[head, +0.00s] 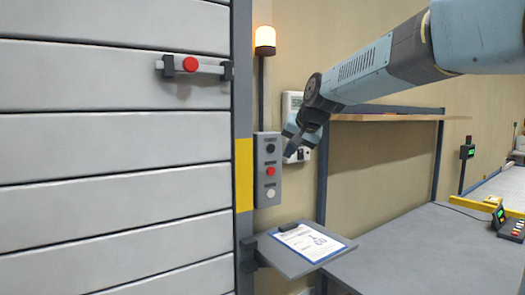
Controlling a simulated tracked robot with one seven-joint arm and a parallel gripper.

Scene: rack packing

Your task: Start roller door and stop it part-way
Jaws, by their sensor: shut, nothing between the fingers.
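The roller door (110,145), made of wide pale grey slats, fills the left of the head view; its bottom edge is out of view. A grey control box (268,196) is on the wall just right of the door frame. It has a black button (270,149) at the top, a red button (270,171) in the middle and a white button (270,193) at the bottom. My gripper (290,150) is shut and empty, just right of the box near the top button's height. I cannot tell whether it touches the box.
An orange lamp (265,41) stands on a post above the box. A clipboard (308,242) lies on a small shelf below. A grey bench (440,245) and wooden shelf (385,117) are right.

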